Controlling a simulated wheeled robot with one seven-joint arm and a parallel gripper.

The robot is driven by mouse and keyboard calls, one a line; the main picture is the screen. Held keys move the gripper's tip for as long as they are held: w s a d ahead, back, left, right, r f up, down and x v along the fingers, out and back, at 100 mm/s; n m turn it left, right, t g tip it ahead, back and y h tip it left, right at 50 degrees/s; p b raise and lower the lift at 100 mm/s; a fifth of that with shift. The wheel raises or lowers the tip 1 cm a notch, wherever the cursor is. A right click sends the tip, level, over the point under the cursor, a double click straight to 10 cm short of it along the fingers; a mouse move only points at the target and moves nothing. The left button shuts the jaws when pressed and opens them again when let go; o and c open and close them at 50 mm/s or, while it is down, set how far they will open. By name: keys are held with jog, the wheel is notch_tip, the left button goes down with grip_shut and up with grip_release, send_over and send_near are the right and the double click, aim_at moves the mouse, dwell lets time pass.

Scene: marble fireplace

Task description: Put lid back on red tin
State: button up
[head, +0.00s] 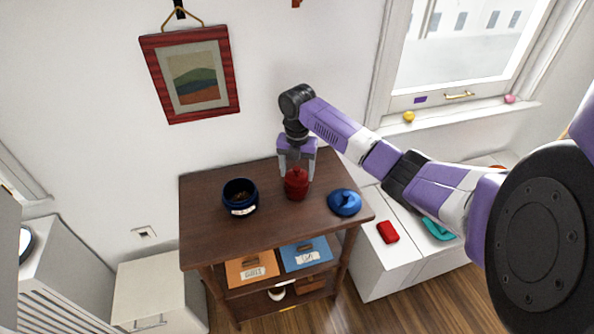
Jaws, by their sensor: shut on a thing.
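The red tin (296,190) stands upright on the dark wooden cabinet top, near its middle. My gripper (297,172) points straight down over it, with a grey finger on either side of the red lid (297,174). The gripper is shut on the lid, which is at the top of the tin. From this height I cannot tell whether the lid is seated or slightly above the rim.
An open dark blue tin (240,208) with brown contents stands left of the red tin. A blue lid (344,203) lies to the right on the cabinet top (210,245). The front left of the top is clear. A framed picture (192,75) hangs behind.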

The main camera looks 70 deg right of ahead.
jog(key=o, duration=1.6)
jog(key=shift+c, duration=0.2)
jog(key=shift+r, duration=0.1)
jog(key=shift+r+p, duration=2.95)
jog(key=shift+r, duration=0.45)
jog(key=shift+c, duration=0.4)
grip_shut()
